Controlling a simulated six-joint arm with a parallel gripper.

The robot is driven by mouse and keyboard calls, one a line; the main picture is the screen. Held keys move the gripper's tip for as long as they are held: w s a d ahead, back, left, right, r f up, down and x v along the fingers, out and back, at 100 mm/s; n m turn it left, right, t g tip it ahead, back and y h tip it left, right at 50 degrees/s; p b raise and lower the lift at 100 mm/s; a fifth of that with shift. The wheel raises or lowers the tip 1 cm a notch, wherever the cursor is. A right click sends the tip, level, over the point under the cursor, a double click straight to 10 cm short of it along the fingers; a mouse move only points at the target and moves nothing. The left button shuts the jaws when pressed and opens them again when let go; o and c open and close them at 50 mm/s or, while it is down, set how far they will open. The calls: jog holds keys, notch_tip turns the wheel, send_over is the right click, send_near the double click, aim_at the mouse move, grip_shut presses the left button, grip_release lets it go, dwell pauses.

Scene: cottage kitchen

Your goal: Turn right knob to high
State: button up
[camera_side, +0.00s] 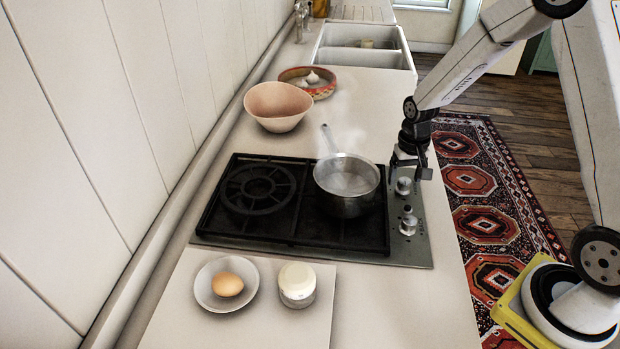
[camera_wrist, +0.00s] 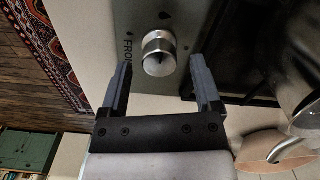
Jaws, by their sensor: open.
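Two silver knobs stand on the steel strip of the cooktop (camera_side: 420,251): a far knob (camera_side: 403,187) and a near knob (camera_side: 408,222). My gripper (camera_side: 408,174) points down at the far knob, with its fingers open. In the wrist view, my gripper (camera_wrist: 161,66) has one finger on each side of a round silver knob (camera_wrist: 158,54). Gaps show between the knob and both fingers, and it sits around the fingertips. A drop-shaped mark and part of the word FRONT show beside it. The near knob is clear of my gripper.
A steaming saucepan (camera_side: 346,204) stands on the burner close to my gripper, its handle pointing back. A pink bowl (camera_side: 277,108) and a dish of garlic (camera_side: 310,82) are behind. An egg plate (camera_side: 227,299) and a lidded jar (camera_side: 297,286) stand in front.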

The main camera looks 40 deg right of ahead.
aim_at(404, 180)
jog(key=shift+r, duration=3.65)
jog(key=s+a+n+t, duration=0.2)
jog(key=s+a+n, duration=0.3)
jog(key=s+a, duration=0.5)
jog(key=shift+s+a+n+t, duration=0.15)
jog(key=shift+s+n+t, duration=0.2)
jog(key=shift+s, duration=0.2)
jog(key=shift+f, duration=0.1)
